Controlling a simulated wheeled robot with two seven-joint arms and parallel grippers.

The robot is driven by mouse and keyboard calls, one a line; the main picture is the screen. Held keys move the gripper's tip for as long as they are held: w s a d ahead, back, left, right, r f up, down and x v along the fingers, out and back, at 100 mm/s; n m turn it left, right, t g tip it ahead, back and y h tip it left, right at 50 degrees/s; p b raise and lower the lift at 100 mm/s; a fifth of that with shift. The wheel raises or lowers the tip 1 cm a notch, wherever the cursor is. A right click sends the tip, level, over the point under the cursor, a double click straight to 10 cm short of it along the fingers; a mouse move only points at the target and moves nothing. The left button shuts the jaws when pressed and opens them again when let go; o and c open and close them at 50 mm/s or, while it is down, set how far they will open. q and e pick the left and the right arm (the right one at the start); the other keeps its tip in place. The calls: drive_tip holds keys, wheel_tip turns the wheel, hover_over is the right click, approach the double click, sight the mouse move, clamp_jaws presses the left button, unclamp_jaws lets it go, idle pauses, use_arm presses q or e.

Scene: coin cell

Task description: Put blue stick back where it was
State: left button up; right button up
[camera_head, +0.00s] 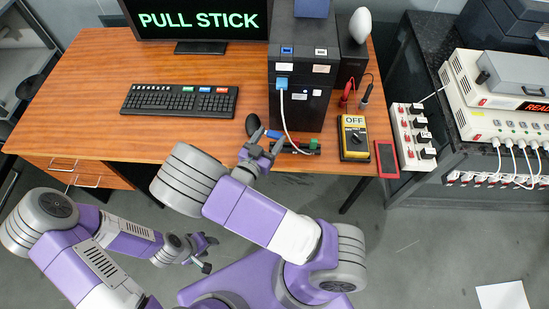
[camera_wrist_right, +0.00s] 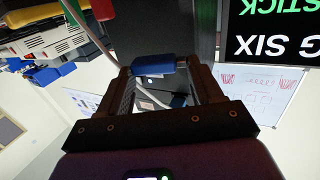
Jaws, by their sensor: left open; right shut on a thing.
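A blue stick (camera_wrist_right: 155,69) with a metal end is held between the fingertips of my right gripper (camera_wrist_right: 158,80) in the right wrist view. In the head view, my right gripper (camera_head: 262,146) is shut on the blue stick (camera_head: 273,134) low over the table's front edge, left of a small dark holder (camera_head: 303,149) with red and green parts. My left gripper (camera_head: 206,244) is open and empty, below the table edge over the floor. A black computer tower (camera_head: 300,105) stands behind the right gripper. A blue plug with a white cable (camera_head: 282,84) is in its front.
A monitor (camera_head: 200,22) reads "PULL STICK". A keyboard (camera_head: 180,101) lies left and a dark mouse (camera_head: 253,124) lies beside the right gripper. The table's left front is clear.

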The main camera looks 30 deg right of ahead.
sight(276, 167)
drive_tip(key=s+m+g, duration=0.1)
drive_tip(key=s, duration=0.1)
drive_tip(key=s+f+g+h, duration=0.1)
drive_tip(key=s, duration=0.1)
drive_tip(key=shift+d+m, duration=0.15)
drive_tip(key=shift+m, duration=0.25)
drive_tip(key=shift+f, duration=0.15)
wheel_tip(276, 167, down, 4)
drive_tip(key=shift+f+b, duration=0.1)
drive_tip(key=shift+b, duration=0.9)
drive_tip(key=shift+f+b, duration=0.85)
drive_tip(key=shift+f, duration=1.7)
drive_tip(key=shift+f, duration=0.2)
drive_tip(key=o, duration=1.1)
drive_tip(key=shift+w, duration=0.1)
